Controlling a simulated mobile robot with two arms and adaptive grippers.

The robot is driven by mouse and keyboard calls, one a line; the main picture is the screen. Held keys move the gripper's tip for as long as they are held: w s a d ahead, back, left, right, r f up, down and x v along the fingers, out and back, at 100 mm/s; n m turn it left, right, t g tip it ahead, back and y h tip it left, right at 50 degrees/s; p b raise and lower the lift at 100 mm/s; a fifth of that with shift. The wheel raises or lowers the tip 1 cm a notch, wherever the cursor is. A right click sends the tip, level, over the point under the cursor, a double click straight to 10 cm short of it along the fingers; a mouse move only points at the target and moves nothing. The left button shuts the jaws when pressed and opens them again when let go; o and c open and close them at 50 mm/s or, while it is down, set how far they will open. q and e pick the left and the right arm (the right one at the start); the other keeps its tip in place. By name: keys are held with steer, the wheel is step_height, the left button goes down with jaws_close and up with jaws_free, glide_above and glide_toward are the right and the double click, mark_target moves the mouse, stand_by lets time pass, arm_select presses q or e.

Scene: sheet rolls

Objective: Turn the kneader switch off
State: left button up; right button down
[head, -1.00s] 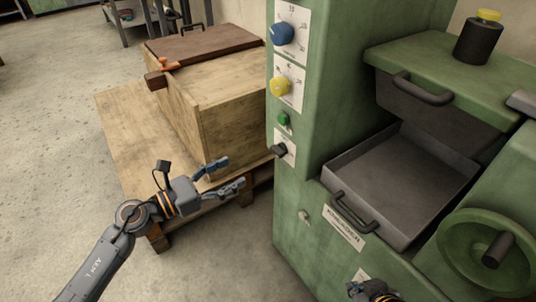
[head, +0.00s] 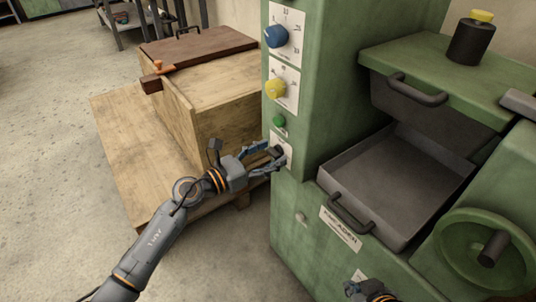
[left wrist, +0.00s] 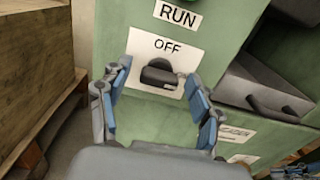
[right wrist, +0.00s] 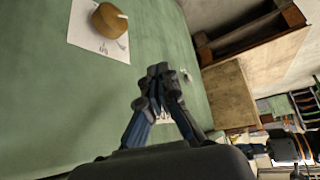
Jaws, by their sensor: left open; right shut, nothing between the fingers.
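The kneader (head: 340,120) is a green machine on the right of the head view. Its black switch (head: 277,152) sits on a white plate low on the front column, below a green button (head: 279,122). In the left wrist view the switch (left wrist: 160,74) shows below the word OFF on its plate (left wrist: 190,47). My left gripper (head: 277,159) is open, with its fingers on either side of the switch or just in front of it; contact cannot be told. My right gripper (head: 352,285) is shut and empty, low in front of the machine; it also shows in the right wrist view (right wrist: 157,75).
A blue knob (head: 276,36) and a yellow knob (head: 275,89) are above the switch. A grey tray (head: 400,180) and a green handwheel (head: 490,250) are to the right. A wooden crate (head: 215,100) on a pallet stands close left of my left gripper.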

arm_select(q)
steer(key=shift+c, duration=0.2)
